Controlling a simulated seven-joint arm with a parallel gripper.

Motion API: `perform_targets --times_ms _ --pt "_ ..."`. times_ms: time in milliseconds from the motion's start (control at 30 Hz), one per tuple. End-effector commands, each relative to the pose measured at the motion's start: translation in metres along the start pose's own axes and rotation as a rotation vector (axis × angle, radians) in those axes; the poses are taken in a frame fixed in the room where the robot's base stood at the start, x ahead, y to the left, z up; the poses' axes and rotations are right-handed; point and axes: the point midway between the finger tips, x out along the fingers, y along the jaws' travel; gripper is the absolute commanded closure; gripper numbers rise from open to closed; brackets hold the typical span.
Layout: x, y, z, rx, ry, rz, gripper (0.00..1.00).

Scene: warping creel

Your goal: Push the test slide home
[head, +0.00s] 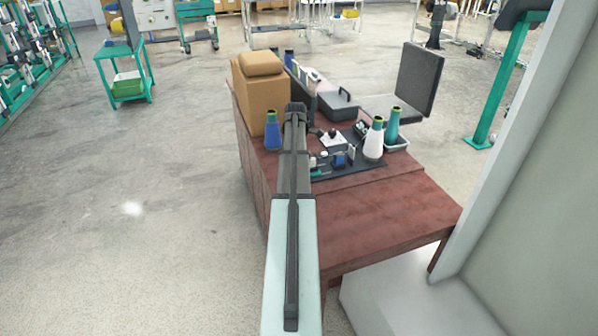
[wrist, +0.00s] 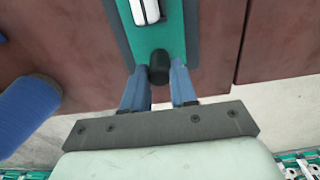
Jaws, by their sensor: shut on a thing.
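In the wrist view a green slide piece (wrist: 165,33) with a black knob (wrist: 158,66) at its near end lies on a dark grey base (wrist: 122,28) on the table. A white and dark block (wrist: 146,9) sits on the green piece, cut by the top edge. My gripper (wrist: 159,72) has its blue fingers on either side of the knob and is shut on it. In the head view my arm hides the gripper and the knob. A bit of green (head: 318,173) shows on the dark mat (head: 352,170) just right of my arm.
The reddish table (head: 385,215) is bare at its near right. A blue cone (head: 272,133) and a tan box (head: 258,92) stand left of my arm. A white cone (head: 374,140) and a teal cone (head: 392,126) stand right, and a black case (head: 338,105) is behind.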

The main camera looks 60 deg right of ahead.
Motion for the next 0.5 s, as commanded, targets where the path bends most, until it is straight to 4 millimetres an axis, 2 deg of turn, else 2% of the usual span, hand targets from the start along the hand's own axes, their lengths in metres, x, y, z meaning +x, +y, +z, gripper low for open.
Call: perform_targets --times_ms 500 --pt "0.000 0.001 0.026 0.001 -0.001 0.001 0.88"
